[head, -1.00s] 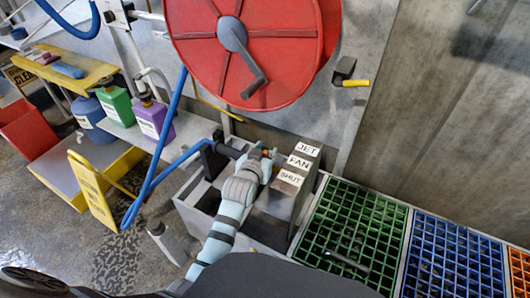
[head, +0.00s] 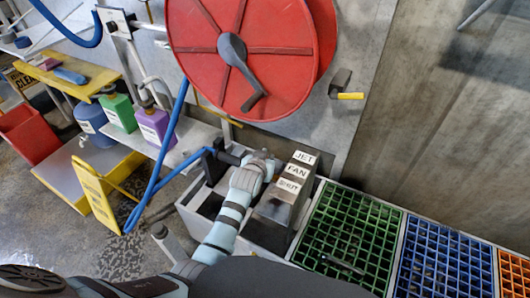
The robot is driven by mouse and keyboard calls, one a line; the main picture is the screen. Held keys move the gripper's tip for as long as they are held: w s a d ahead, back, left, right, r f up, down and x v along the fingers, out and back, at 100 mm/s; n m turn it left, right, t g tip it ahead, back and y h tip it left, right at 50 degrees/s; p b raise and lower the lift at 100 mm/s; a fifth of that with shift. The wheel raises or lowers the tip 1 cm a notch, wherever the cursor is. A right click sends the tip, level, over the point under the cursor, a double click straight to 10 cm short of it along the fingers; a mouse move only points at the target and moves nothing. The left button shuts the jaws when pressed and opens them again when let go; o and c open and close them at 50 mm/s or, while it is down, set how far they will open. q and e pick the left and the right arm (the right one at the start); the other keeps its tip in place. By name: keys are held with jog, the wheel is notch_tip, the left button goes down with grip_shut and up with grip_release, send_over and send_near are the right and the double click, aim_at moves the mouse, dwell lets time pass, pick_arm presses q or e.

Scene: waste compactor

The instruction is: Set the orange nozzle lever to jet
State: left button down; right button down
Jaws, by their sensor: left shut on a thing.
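The grey block (head: 278,210) carries white labels JET (head: 304,157), FAN (head: 297,171) and SHUT (head: 289,186), with JET at the far end. My left gripper (head: 264,160) is at the left side of this block, level with the JET end. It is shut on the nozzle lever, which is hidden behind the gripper. The black nozzle (head: 225,157) with the blue hose (head: 165,172) lies just left of the gripper. My right gripper is out of view.
The red hose reel (head: 240,60) with a grey crank hangs above the block. Green (head: 350,232) and blue (head: 445,262) grates lie to the right. A yellow floor sign (head: 92,195) and bottles (head: 155,125) are on the left.

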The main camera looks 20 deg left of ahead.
pick_arm(q)
jog(key=shift+w+r+g+p, duration=0.3)
jog(key=shift+g+p, duration=0.1)
jog(key=shift+p, duration=0.1)
jog(key=shift+w+f+g+p, duration=0.1)
jog(key=shift+w+g+p, duration=0.1)
jog(key=shift+g+p, duration=0.1)
jog(key=shift+w+d+f+m+g+y+b, duration=0.15)
jog(key=shift+w+f+g+b, duration=0.25)
jog(key=shift+g, duration=0.4)
jog(key=shift+w+d+f+m+g+y+b, duration=0.15)
jog(key=shift+w+f+g, duration=0.25)
jog(key=shift+g, duration=0.4)
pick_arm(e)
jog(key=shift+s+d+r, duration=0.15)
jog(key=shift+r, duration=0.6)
pick_arm(q)
jog(key=shift+w+a+r, duration=0.1)
jog(key=c, duration=1.6)
grip_release()
jog(key=shift+c, duration=0.2)
